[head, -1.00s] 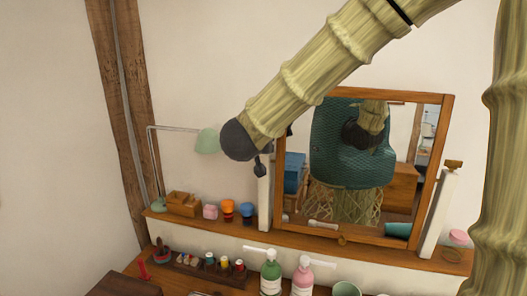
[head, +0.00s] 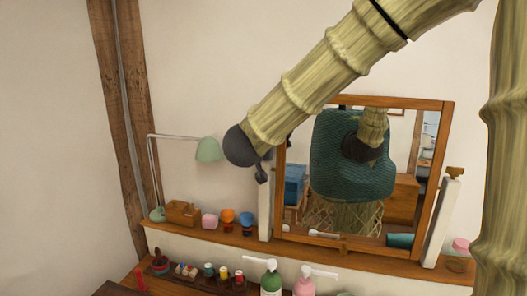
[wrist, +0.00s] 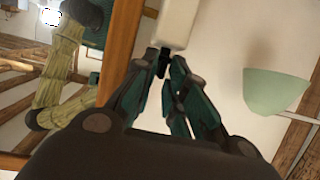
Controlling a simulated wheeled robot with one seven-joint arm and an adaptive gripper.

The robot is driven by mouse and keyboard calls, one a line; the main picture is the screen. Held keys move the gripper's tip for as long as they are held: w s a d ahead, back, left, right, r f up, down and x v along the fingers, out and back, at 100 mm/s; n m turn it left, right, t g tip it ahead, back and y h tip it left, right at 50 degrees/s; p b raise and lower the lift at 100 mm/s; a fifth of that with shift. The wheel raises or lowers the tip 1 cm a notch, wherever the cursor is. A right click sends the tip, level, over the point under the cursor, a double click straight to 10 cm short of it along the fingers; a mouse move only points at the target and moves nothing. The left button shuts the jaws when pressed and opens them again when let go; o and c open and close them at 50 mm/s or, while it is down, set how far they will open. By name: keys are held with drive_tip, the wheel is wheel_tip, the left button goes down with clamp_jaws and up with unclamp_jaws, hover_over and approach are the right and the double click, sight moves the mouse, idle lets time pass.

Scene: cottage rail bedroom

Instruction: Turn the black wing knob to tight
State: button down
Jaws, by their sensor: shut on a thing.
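The black wing knob (wrist: 162,64) shows in the wrist view as a small dark piece at the end of a white post (wrist: 179,24). My gripper (wrist: 170,62) has its teal and black fingers closed in on it, and they hide much of its shape. Which way its wings point cannot be told. In the head view a small dark piece hangs by the top of the left white mirror post (head: 265,212), beside my dark wrist joint. That joint largely hides the gripper there, so knob and fingertips cannot be told apart.
A wood-framed mirror (head: 433,190) stands between two white posts on a wooden shelf (head: 200,231). A green lamp (head: 208,150) is close on the left.

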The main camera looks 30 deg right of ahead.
drive_tip(key=shift+r+p, duration=0.15)
drive_tip(key=shift+p, duration=0.4)
drive_tip(key=w+m+g+p, duration=0.1)
drive_tip(key=m+g+p, duration=0.3)
drive_tip(key=m+g, duration=0.1)
drive_tip(key=w+m+g+h+p, duration=0.1)
drive_tip(key=m+g+p, duration=0.4)
drive_tip(key=g, duration=0.1)
drive_tip(key=w+m+g+p, duration=0.1)
drive_tip(key=m+g+p, duration=0.4)
drive_tip(key=m+g, duration=0.1)
drive_tip(key=shift+w+a+f+h, duration=0.15)
drive_tip(key=shift+f+h, duration=0.25)
drive_tip(key=shift+f+g, duration=0.1)
drive_tip(key=shift+g, duration=0.3)
drive_tip(key=c, duration=1.6)
unclamp_jaws()
